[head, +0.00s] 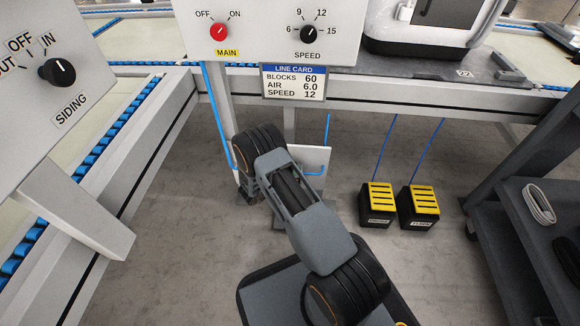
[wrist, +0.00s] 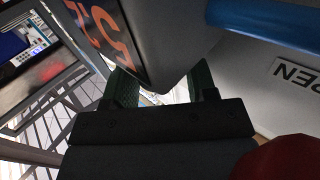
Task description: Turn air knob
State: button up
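No knob labelled air can be made out in either view. The line card (head: 294,82) in the head view reads BLOCKS 60, AIR 6.0, SPEED 12. In the wrist view my gripper (wrist: 161,82) has its two dark green fingers apart, with a gap between them. A grey body with orange characters (wrist: 152,35) reaches across the space between the fingers; I cannot tell if they touch it. A red rounded thing (wrist: 285,160) is cut off at the lower right; I cannot tell what it is. In the head view the gripper is hidden beyond my arm.
A blue pipe (wrist: 265,22) and a partly cut label ending in PEN (wrist: 298,76) are close by. The head view shows the red MAIN knob (head: 218,32), the SPEED knob (head: 308,34) and the SIDING knob (head: 58,72). Two yellow-topped pedals (head: 379,195) stand on the floor.

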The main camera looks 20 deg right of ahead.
jog(key=p+v, duration=0.4)
jog(key=v, duration=0.9)
jog(key=shift+a, duration=0.4)
jog(key=w+d+r+n+t+y, duration=0.25)
jog(key=w+r+y, duration=0.55)
jog(key=w+y, duration=0.45)
jog(key=s+d+r+n+g+y+p, duration=0.1)
jog(key=s+r+n+g+y, duration=0.2)
jog(key=s+r+y, duration=0.4)
jog(key=s+d+f+m+t+y+p, duration=0.2)
jog(key=s+d+f+m+t+y, duration=0.3)
jog(key=d+f+m, duration=0.4)
jog(key=s+d+f+m+t+y+p, duration=0.1)
jog(key=s+d+f+m+t+y, duration=0.2)
jog(key=s+d+f+m+y, duration=0.55)
jog(key=w+a+h+b, duration=0.1)
jog(key=w+a, duration=0.1)
jog(key=w, duration=0.1)
jog(key=w+a+r+h, duration=0.1)
jog(key=w+a, duration=0.1)
jog(key=w, duration=0.2)
jog(key=w+a+r+b, duration=0.1)
jog(key=w+a, duration=0.1)
jog(key=w, duration=0.2)
jog(key=shift+w+a+r+h+b, duration=0.15)
jog(key=shift+w+r+h+b, duration=0.1)
jog(key=shift+h+b, duration=0.15)
